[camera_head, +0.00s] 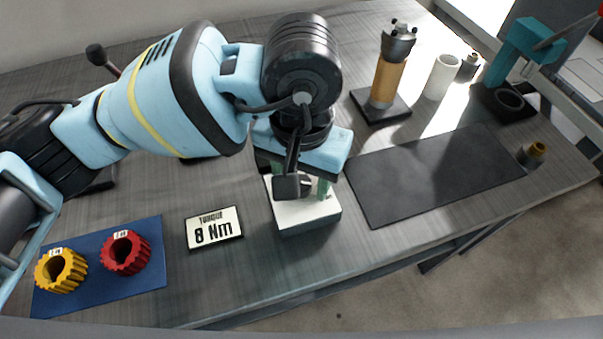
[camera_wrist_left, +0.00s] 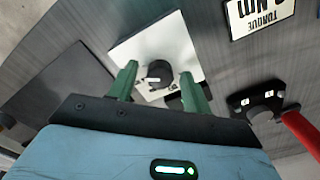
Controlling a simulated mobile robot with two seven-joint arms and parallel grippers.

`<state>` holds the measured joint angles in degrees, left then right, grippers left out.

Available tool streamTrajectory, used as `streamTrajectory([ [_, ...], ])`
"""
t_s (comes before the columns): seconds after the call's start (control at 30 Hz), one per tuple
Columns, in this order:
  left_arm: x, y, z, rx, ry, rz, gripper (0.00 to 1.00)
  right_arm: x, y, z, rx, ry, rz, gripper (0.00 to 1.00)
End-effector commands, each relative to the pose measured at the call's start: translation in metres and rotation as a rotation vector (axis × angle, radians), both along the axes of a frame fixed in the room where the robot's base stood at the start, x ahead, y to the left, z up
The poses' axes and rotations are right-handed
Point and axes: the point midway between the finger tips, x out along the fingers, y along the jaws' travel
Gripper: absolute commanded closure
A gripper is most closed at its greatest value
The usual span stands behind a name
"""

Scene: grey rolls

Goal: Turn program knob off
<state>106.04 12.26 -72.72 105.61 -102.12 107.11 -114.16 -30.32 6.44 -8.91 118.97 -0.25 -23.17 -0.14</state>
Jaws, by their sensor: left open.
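The program knob (camera_wrist_left: 157,74) is a dark round knob with a white mark, on the white top of a small box (camera_wrist_left: 185,48), seen in the left wrist view. In the head view the white box (camera_head: 308,222) stands near the table's front edge, and my gripper hides its knob. My left gripper (camera_wrist_left: 159,72) points down over the box, open, with one green finger on each side of the knob. Gaps seem to show between fingers and knob; contact depth is unclear. In the head view the left gripper (camera_head: 297,187) is partly hidden by its own wrist. My right gripper is not seen.
A torque sign (camera_head: 214,229) reading 8 Nm lies left of the box. A blue mat (camera_head: 150,284) holds a yellow ring (camera_head: 45,279) and a red ring (camera_head: 121,266). A dark mat (camera_head: 435,175) lies to the right. A tan cylinder tool (camera_head: 386,82) stands behind.

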Motion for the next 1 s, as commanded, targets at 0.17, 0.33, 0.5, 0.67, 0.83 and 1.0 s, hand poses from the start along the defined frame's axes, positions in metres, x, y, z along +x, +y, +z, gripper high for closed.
streamTrajectory([
  [0.17,0.000,0.000,-0.001,0.000,0.000,0.000,0.51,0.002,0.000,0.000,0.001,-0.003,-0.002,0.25],
  [0.33,0.000,0.000,0.000,0.000,0.000,0.000,0.65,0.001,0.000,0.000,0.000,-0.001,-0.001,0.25],
  [0.5,0.000,0.000,0.000,0.000,0.000,0.000,0.87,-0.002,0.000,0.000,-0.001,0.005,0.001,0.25],
  [0.67,0.000,0.000,0.000,0.000,0.000,0.002,0.95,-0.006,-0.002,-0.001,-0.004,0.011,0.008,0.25],
  [0.83,0.000,0.000,0.000,0.000,0.000,0.027,0.95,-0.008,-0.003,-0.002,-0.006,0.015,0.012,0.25],
  [1.0,0.000,0.000,0.000,0.000,0.000,0.100,0.95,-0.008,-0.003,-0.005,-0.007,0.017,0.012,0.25],
])
